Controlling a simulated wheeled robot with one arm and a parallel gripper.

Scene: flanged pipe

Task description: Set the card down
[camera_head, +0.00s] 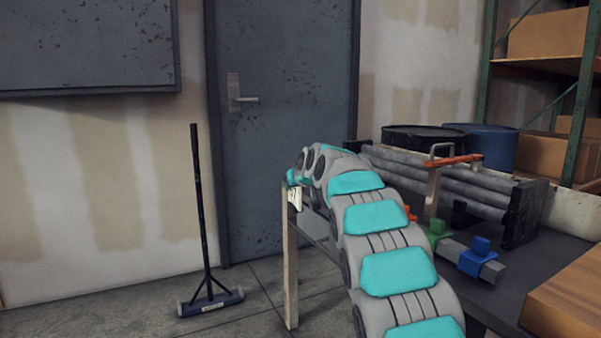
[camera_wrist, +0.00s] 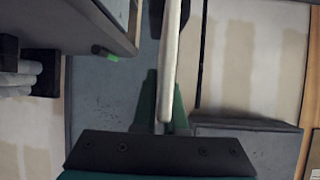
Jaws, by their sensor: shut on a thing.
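A white card (camera_head: 294,197) with a dark mark shows in the head view at the far end of my arm, by the top of a pale upright post (camera_head: 291,265). My gripper (camera_wrist: 164,80) shows in the wrist view as two dark green fingers, shut on the card. A pale narrow strip runs up from between the fingers, which looks like the card seen nearly edge-on. In the head view my arm hides most of the gripper. I cannot tell whether the card touches the post or anything below it.
A dark workbench (camera_head: 552,236) stands at the right with grey pipes (camera_head: 440,182), a blue clamp (camera_head: 480,258) and a green clamp (camera_head: 437,233). The floor between is clear.

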